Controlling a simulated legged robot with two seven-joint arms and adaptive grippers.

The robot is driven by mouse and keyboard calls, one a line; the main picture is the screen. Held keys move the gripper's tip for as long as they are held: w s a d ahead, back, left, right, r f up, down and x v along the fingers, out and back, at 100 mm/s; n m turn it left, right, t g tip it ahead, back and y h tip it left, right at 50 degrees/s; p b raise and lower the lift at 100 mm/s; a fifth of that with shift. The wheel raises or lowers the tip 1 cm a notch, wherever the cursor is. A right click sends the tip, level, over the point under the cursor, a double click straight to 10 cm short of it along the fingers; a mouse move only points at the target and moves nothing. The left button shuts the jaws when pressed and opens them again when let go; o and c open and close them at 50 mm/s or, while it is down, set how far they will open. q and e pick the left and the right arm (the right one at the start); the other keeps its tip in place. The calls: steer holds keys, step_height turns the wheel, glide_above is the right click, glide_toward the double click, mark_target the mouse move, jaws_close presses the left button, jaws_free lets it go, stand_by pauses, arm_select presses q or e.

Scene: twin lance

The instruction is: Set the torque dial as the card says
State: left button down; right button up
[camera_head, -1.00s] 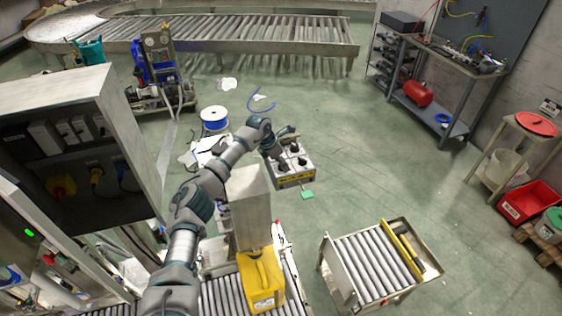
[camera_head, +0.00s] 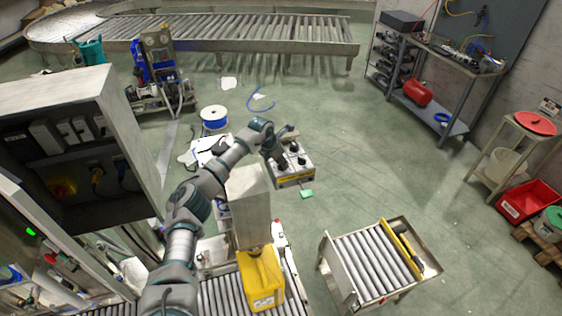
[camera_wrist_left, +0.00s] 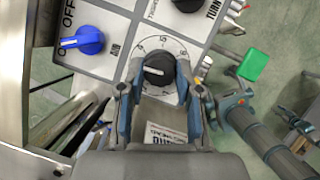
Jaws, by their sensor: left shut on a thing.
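The grey control box (camera_head: 292,170) stands beyond my left arm, with dark knobs on top and a yellow label strip on its front. In the left wrist view its light panel (camera_wrist_left: 110,55) carries a round dial (camera_wrist_left: 159,70), a black knob with a white pointer mark on a numbered white scale. My left gripper (camera_wrist_left: 157,87) has a finger on each side of this knob and is shut on it. The gripper hides part of the scale. A small white printed card (camera_wrist_left: 162,133) shows between the fingers, its text too small to read. My right gripper cannot be made out.
A blue knob (camera_wrist_left: 88,40) beside an OFF mark and another black knob (camera_wrist_left: 187,4) flank the dial. A green piece (camera_head: 307,194) lies by the box. A yellow case (camera_head: 262,280) sits on rollers nearer me. Open floor (camera_head: 370,160) lies to the right.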

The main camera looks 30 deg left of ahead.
arm_select(q)
steer(key=n+y, duration=0.1)
steer(key=n, duration=0.1)
steer(key=shift+r+n, duration=0.15)
steer(key=shift+n, duration=0.15)
steer(key=n+y, duration=0.1)
steer(key=n, duration=0.2)
steer(key=shift+d+n+y, duration=0.15)
steer(key=shift+n+y, duration=0.15)
steer(key=n, duration=0.2)
steer(key=n+y+b, duration=0.1)
steer(key=n, duration=0.1)
steer(key=shift+w+d+y, duration=0.1)
steer(key=shift+d+y, duration=0.05)
steer(key=shift+y, duration=0.15)
steer(key=shift+n+g+y+b, duration=0.4)
steer(key=shift+n+g, duration=0.1)
steer(key=shift+n, duration=1.2)
steer(key=shift+w, duration=0.1)
steer(key=c, duration=0.8)
jaws_free()
steer(key=shift+c, duration=0.2)
steer(key=shift+o, duration=0.3)
